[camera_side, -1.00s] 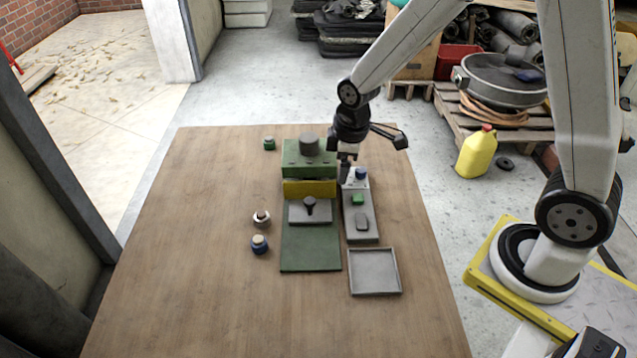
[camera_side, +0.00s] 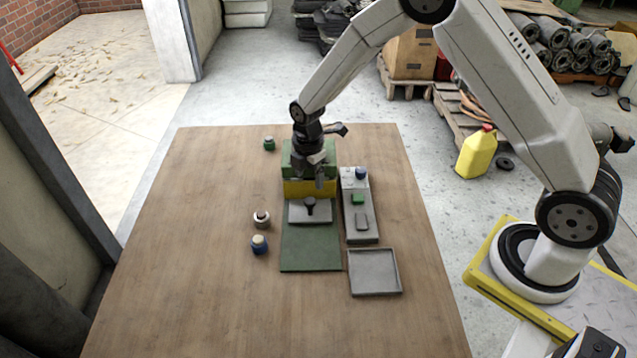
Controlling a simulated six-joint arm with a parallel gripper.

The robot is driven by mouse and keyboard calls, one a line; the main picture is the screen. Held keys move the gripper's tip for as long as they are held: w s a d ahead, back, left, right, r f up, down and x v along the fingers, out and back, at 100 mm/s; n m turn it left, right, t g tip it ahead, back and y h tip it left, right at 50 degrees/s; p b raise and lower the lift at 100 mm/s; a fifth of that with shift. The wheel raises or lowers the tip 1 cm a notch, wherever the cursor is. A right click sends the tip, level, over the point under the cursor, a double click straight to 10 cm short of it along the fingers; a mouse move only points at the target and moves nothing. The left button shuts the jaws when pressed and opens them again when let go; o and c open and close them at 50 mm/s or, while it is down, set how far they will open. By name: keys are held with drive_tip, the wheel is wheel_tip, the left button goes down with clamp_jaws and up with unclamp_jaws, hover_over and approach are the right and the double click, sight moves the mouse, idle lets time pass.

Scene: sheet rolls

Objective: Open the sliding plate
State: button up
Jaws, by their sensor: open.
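The green machine (camera_side: 290,160) with a yellow front band (camera_side: 297,188) stands on the wooden table. A grey sliding plate (camera_side: 325,216) with a dark upright knob (camera_side: 310,204) lies on the green base (camera_side: 310,255), just in front of the yellow band. My gripper (camera_side: 319,186) points down in front of the machine's upper part, above and behind the knob. It is open and holds nothing, apart from the knob. My gripper and wrist hide the machine's top cylinder and part of its front.
A grey control box (camera_side: 359,225) with blue and green buttons stands to the right. An empty grey tray (camera_side: 374,272) lies in front of it. Small pieces with green (camera_side: 269,143), white (camera_side: 261,219) and blue (camera_side: 259,244) bodies stand left. The table's left side is clear.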

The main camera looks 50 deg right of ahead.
sight(309, 200)
drive_tip(key=shift+f, duration=0.15)
drive_tip(key=shift+f, duration=3.75)
clamp_jaws()
drive_tip(key=shift+r, duration=0.1)
